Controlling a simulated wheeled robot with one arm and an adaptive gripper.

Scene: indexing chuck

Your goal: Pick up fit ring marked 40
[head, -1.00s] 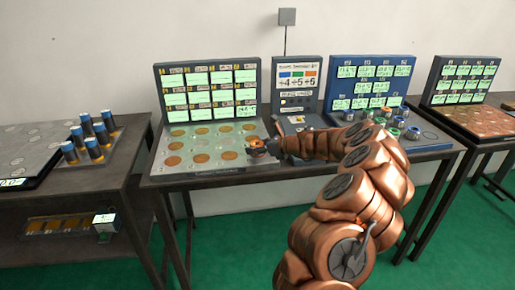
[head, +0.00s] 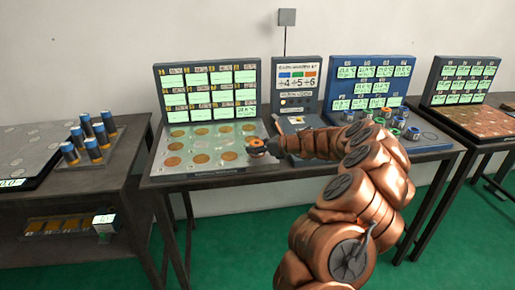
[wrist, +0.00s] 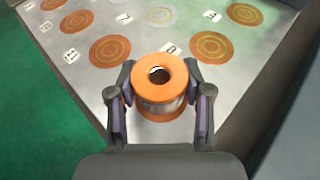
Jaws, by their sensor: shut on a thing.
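An orange-topped ring (wrist: 159,82) with a central hole and a metallic side sits between the fingers of my gripper (wrist: 160,105) in the wrist view. My gripper is shut on it, one finger on each side. The ring is above or on an orange circle of the metal plate; I cannot tell whether it touches. No number 40 is readable on it. In the head view my gripper (head: 257,148) is at the right part of the plate (head: 205,170), with orange showing at its tip.
The plate carries several orange and pale circles with number tags. A display panel (head: 208,90) stands behind it. To the right are a grey control box (head: 297,85) and a blue panel (head: 370,82) with several coloured rings before it. Blue-topped cylinders (head: 92,138) stand on the left table.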

